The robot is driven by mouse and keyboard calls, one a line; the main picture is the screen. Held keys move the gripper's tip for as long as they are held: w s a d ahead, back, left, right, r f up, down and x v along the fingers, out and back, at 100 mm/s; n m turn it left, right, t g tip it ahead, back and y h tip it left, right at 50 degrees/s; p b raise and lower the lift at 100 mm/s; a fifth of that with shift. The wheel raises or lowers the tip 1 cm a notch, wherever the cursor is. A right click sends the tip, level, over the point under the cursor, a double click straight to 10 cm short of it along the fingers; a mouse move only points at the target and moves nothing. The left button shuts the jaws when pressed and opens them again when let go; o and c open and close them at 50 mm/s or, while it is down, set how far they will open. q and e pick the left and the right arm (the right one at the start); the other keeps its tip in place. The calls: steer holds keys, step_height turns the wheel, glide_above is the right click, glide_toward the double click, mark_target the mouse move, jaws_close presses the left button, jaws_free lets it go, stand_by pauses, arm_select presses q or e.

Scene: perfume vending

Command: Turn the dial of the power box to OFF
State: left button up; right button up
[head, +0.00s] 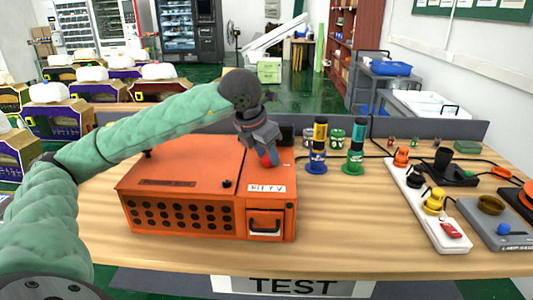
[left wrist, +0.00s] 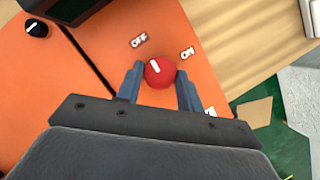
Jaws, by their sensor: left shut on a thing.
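The orange power box (head: 215,180) stands on the wooden table, with a vented front and a small handled panel. Its round red dial (left wrist: 160,73) has a white mark pointing up-left in the left wrist view, toward the OFF label (left wrist: 139,40). The ON label (left wrist: 187,52) lies to the upper right of the dial. My left gripper (left wrist: 160,86) has its two fingers on either side of the dial and is shut on it. In the head view the dial (head: 266,160) is partly hidden by the left gripper (head: 266,155). My right gripper is not in view.
A black knob (left wrist: 36,28) sits on the box lid, apart from my fingers. Blue and green spools (head: 316,160) stand just right of the box. A white power strip (head: 425,205) with plugs lies farther right. The table front right of the box is clear.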

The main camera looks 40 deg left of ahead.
arm_select(q)
steer(key=o, duration=1)
steer(key=shift+s+a+r, duration=0.1)
steer(key=shift+s+r, duration=0.05)
steer(key=shift+r, duration=0.4)
steer(key=v, duration=0.6)
steer(key=shift+s+r, duration=0.2)
steer(key=shift+r, duration=0.05)
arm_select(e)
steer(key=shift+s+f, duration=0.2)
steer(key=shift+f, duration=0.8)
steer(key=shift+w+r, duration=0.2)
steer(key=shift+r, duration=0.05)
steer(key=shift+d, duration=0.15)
